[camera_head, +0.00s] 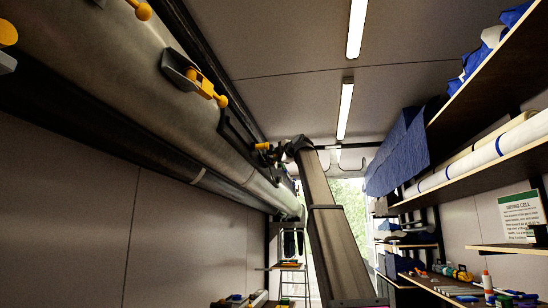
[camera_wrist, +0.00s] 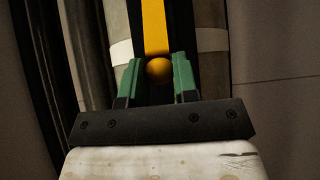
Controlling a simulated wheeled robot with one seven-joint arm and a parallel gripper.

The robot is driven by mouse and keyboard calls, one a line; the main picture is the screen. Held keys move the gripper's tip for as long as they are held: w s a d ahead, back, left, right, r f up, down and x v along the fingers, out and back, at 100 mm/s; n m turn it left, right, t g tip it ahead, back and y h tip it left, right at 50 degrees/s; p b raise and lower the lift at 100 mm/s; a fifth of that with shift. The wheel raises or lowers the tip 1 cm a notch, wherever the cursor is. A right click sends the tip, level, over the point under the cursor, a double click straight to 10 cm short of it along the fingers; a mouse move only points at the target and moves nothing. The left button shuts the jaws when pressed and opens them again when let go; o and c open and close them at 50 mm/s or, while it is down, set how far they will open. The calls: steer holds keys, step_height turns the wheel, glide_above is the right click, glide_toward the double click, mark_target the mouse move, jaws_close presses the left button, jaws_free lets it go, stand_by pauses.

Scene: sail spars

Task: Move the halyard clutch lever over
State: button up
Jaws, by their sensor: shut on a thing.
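In the wrist view, the halyard clutch lever is a yellow bar (camera_wrist: 153,32) ending in a round yellow knob (camera_wrist: 159,71). The green fingers of my gripper (camera_wrist: 158,65) are on both sides of the knob, shut on it. The bar runs away from the knob along the grey spar. In the head view, my arm reaches up to the long grey spar (camera_head: 110,60), and a small yellow part (camera_head: 263,146) shows beside the arm's end. The fingers are too small and hidden there to make out.
Nearer on the spar are other clutches with yellow levers (camera_head: 203,84), one cut off at the top left. Shelves with rolled sails (camera_head: 480,155) and blue cloth (camera_head: 400,150) line the right. A stepladder (camera_head: 292,280) stands at the back. Open space lies between spar and shelves.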

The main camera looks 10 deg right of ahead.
steer(key=shift+d, duration=0.45)
steer(key=shift+w+d, duration=0.15)
steer(key=shift+d, duration=0.6)
steer(key=shift+w+d, duration=0.15)
steer(key=shift+d, duration=0.55)
steer(key=shift+d, duration=0.1)
steer(key=shift+w+d, duration=0.4)
steer(key=shift+d, duration=0.25)
steer(key=shift+w+d, duration=0.35)
steer(key=shift+d, duration=0.3)
